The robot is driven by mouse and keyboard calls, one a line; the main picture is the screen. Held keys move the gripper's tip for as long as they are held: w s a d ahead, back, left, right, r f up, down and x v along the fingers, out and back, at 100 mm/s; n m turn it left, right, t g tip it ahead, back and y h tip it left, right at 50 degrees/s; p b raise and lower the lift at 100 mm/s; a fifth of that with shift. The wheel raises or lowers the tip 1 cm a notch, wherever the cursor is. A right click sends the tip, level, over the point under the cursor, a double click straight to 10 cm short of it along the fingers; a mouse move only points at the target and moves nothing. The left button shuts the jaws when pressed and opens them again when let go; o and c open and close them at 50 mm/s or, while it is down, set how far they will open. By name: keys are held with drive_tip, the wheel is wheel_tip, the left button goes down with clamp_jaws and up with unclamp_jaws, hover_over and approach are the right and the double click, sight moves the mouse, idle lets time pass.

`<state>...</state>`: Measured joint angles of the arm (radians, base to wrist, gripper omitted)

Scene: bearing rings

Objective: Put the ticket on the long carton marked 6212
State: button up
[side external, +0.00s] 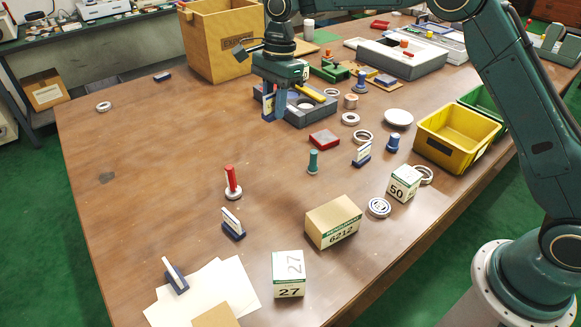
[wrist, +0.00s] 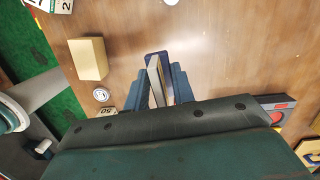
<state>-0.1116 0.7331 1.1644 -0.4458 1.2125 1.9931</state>
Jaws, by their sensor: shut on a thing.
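The long carton marked 6212 (side external: 333,222) is a tan box lying on the near right part of the table, with a green-and-white label. In the wrist view it is the plain tan box (wrist: 87,58) at left. My gripper (side external: 275,108) is at the back middle of the table, well away from the carton. It is shut on a ticket (side external: 267,105), a white card with a blue base. In the wrist view the ticket (wrist: 155,72) stands between the two fingers (wrist: 160,85). The fingers partly hide it.
A small carton marked 50 (side external: 404,184) and a carton marked 27 (side external: 289,274) stand near the long carton. Similar cards on blue bases (side external: 233,225) and a red peg (side external: 232,182) stand to its left. A grey fixture (side external: 310,112) is beside my gripper. The left table is mostly clear.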

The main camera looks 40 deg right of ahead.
drive_tip(key=s+r, duration=0.5)
drive_tip(key=s, duration=0.5)
drive_tip(key=m, duration=0.1)
hover_over(332, 214)
drive_tip(key=shift+d+r, duration=0.25)
drive_tip(key=shift+r, duration=0.2)
drive_tip(key=shift+f, duration=0.1)
wheel_tip(332, 214, down, 16)
drive_tip(key=shift+f, duration=0.1)
drive_tip(key=shift+f, duration=1.8)
drive_tip(key=shift+f, duration=0.1)
